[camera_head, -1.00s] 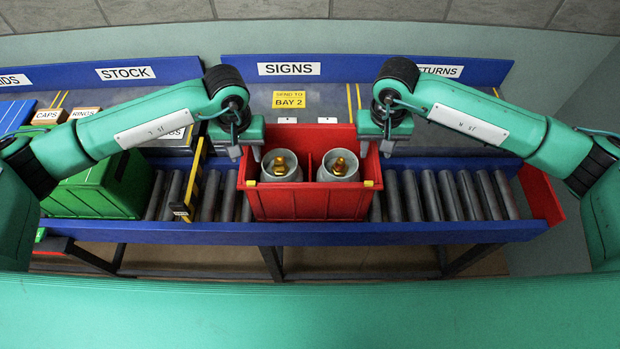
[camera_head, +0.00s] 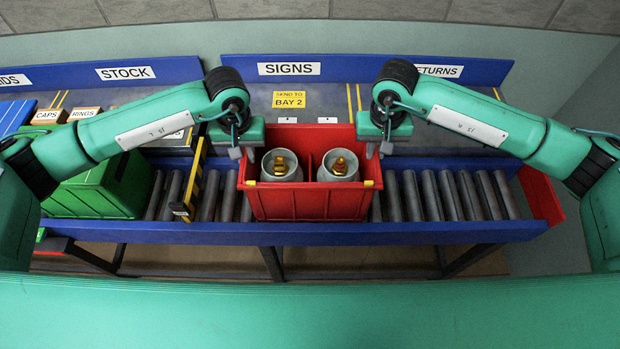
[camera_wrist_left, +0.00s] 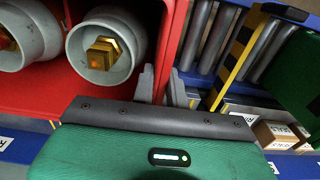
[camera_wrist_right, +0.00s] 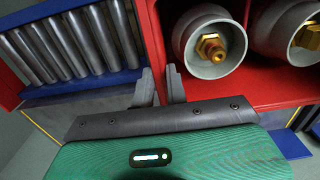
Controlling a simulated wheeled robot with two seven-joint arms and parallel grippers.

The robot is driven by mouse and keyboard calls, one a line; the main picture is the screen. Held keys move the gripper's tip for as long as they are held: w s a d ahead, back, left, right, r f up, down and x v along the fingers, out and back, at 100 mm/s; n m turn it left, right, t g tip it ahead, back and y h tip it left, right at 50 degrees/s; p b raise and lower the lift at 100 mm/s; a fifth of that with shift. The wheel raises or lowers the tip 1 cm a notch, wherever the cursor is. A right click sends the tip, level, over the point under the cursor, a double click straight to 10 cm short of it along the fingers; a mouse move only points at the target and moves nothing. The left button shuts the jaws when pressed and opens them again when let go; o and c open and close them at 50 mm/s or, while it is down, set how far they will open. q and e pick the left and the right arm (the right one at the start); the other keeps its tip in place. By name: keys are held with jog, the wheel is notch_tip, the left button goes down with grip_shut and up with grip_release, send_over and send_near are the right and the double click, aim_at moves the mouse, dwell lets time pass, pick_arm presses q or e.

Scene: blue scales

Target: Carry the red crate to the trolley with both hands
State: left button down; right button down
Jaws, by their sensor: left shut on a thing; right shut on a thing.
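The red crate (camera_head: 310,205) sits on the roller conveyor, below the SIGNS label. It holds two grey cylinders with brass fittings, a left one (camera_head: 281,166) and a right one (camera_head: 340,166), with a red divider between them. My left gripper (camera_head: 243,153) is shut on the crate's left wall; the left wrist view shows its fingers (camera_wrist_left: 160,87) on either side of the red wall. My right gripper (camera_head: 378,150) is shut on the right wall, and its fingers (camera_wrist_right: 162,88) straddle that wall in the right wrist view. No trolley is in view.
A green crate (camera_head: 100,190) stands on the rollers at the left, beyond a yellow-and-black striped bar (camera_head: 188,190). Bare rollers (camera_head: 450,195) lie right of the red crate, up to a red end plate (camera_head: 541,195). A blue rail (camera_head: 430,232) runs along the front.

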pick_arm(q)
jog(key=shift+w+r, duration=0.15)
jog(key=shift+r, duration=0.1)
pick_arm(e)
jog(key=shift+w+r, duration=0.15)
jog(key=shift+r, duration=0.05)
